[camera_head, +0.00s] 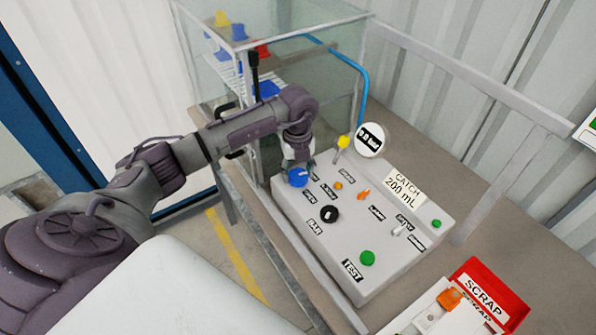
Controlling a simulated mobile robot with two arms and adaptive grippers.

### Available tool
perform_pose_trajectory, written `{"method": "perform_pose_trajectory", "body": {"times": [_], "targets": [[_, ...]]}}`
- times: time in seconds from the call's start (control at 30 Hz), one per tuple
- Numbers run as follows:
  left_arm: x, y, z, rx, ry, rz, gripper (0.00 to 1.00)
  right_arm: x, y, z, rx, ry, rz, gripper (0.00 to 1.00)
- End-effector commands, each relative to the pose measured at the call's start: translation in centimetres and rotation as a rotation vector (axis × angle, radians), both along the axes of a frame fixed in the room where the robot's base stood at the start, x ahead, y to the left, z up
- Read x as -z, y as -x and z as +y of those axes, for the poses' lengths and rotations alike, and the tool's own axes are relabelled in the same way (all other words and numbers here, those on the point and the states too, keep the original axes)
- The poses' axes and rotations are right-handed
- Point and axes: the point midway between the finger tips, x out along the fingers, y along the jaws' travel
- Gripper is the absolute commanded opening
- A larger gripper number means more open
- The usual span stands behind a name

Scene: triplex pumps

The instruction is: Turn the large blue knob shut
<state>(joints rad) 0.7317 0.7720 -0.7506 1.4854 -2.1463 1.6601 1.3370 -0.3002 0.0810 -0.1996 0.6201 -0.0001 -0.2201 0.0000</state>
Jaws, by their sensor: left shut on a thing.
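The large blue knob (298,177) sits at the far left corner of the light grey control panel (340,245). It has a small white mark on top. My left arm comes in from the left, and my left gripper (297,163) points down at the knob from behind. The gripper is shut on the knob; its fingertips are partly hidden by the wrist and the knob. My right gripper is not in view.
The panel also carries a black knob (329,214), a green button (367,258), a yellow-tipped lever (343,142) and a round gauge (370,140). A glass tank (330,55) stands behind. A red scrap bin (492,290) is at the lower right.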

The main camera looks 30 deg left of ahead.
Motion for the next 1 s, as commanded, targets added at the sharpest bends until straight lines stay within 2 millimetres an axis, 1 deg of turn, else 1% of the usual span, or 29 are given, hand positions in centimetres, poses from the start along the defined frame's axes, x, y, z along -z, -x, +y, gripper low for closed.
{"method": "perform_pose_trajectory", "body": {"times": [0.2, 0.4, 0.63, 1.0], "targets": [[-0.11, -0.01, 0.11, -0.153, -0.001, -0.003, 0.20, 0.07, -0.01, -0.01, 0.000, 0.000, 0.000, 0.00], [-0.13, 0.02, 0.14, -0.245, -0.001, -0.003, 0.20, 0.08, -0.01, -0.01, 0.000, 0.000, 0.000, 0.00], [-0.14, 0.03, 0.15, -0.294, -0.001, -0.003, 0.20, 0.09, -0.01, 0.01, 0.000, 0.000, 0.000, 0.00], [-0.15, 0.02, 0.15, -0.305, -0.001, -0.004, 0.20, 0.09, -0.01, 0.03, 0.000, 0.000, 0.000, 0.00]]}}
